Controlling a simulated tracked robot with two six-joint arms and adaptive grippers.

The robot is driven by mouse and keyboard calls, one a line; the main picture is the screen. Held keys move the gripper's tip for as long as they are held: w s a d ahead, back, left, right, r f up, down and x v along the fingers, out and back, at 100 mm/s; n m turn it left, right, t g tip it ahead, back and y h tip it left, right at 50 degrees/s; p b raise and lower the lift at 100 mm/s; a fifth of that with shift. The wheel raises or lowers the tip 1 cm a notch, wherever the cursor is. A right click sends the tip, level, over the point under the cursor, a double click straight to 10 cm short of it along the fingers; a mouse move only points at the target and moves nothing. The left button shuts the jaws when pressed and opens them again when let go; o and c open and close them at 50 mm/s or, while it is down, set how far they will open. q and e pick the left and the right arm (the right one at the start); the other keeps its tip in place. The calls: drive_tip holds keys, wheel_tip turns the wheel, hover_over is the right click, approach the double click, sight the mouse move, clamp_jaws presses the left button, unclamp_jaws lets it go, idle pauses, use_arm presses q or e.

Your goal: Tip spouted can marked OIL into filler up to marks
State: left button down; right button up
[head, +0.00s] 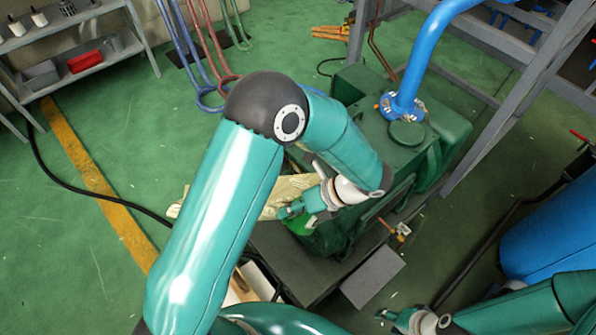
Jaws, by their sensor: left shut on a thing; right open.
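My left gripper (291,212) is shut on a bright green object, which looks like the spouted can (301,226). It is beside the near left side of the dark green pump (362,103). Most of the can is hidden by my gripper and wrist, so its spout, its OIL marking and its tilt cannot be made out. I cannot pick out the filler or the level marks; my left forearm covers part of the pump. My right gripper (385,315) is open and empty at the bottom, low and right of the pump, apart from it.
A blue pipe (413,68) rises from the pump's top flange. A grey steel frame (520,95) stands at right, with a blue tank (555,232) below it. A pale crumpled cloth (277,196) lies behind my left gripper.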

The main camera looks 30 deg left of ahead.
sight(294, 201)
use_arm(q)
drive_tip(key=shift+r, duration=0.15)
drive_tip(key=shift+w+d+r+g+y+p, duration=0.1)
drive_tip(key=shift+w+r+g+y+p, duration=0.1)
drive_tip(key=shift+r+p, duration=0.4)
drive_tip(key=shift+w+r+g+y+p, duration=0.1)
drive_tip(key=shift+w+r+g+p, duration=0.2)
drive_tip(key=shift+p, duration=0.4)
drive_tip(key=shift+s+r, duration=0.1)
drive_tip(key=shift+s, duration=0.05)
drive_tip(key=shift+w+d+r+m+g+y+p, duration=0.1)
drive_tip(key=shift+w+r+m+g+y+p, duration=0.1)
drive_tip(key=shift+r+p, duration=0.35)
drive_tip(key=shift+w+d+r+m+g+y+p, duration=0.1)
drive_tip(key=shift+w+r+p, duration=0.1)
drive_tip(key=shift+r+p, duration=0.35)
drive_tip(key=shift+f, duration=0.1)
drive_tip(key=shift+w+d+r+m+g+y+p, duration=0.1)
drive_tip(key=shift+w+r+m+g+y+p, duration=0.15)
drive_tip(key=shift+r+p, duration=0.2)
drive_tip(key=shift+w+d+r+m+g+y+p, duration=0.1)
drive_tip(key=shift+w+r+g+p, duration=0.05)
drive_tip(key=shift+w+r+p, duration=0.25)
drive_tip(key=shift+r, duration=0.15)
